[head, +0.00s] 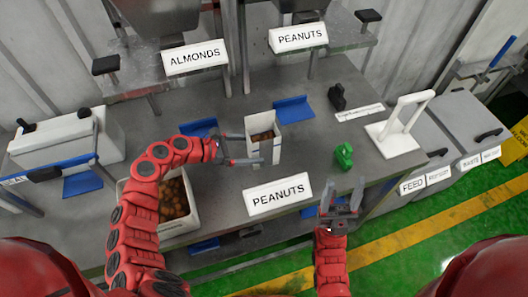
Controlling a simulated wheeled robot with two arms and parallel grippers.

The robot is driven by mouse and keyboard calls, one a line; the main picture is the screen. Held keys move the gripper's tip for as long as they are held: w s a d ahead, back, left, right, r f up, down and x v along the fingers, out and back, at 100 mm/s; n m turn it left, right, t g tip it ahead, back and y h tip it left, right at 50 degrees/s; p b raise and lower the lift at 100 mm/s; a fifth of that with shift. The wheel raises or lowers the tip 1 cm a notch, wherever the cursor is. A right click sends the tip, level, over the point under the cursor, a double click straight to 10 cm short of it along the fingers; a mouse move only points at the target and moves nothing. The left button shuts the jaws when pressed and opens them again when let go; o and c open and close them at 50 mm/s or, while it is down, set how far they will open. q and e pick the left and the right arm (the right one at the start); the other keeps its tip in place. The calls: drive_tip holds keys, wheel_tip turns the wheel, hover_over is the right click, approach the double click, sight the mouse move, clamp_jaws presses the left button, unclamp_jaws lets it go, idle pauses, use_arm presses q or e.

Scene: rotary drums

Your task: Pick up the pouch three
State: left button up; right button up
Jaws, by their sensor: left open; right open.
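My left gripper (250,149) is open at the pouch's left side. One finger reaches across the pouch's lower front and the other is at its left edge, partly hidden; I cannot tell whether they touch it. My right gripper (342,191) is open and empty at the table's front edge, to the right of the PEANUTS sign (278,197).
A white bin of brown nuts (174,201) sits left, partly behind my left arm. A green object (344,156), a black object (337,97) and a white stand (399,128) are right.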

sight(264, 149)
use_arm(q)
drive_tip(key=x, duration=0.4)
drive_tip(key=shift+d+f+p, duration=0.25)
drive_tip(key=shift+d+p, duration=0.05)
drive_tip(key=shift+p, duration=0.1)
clamp_jaws()
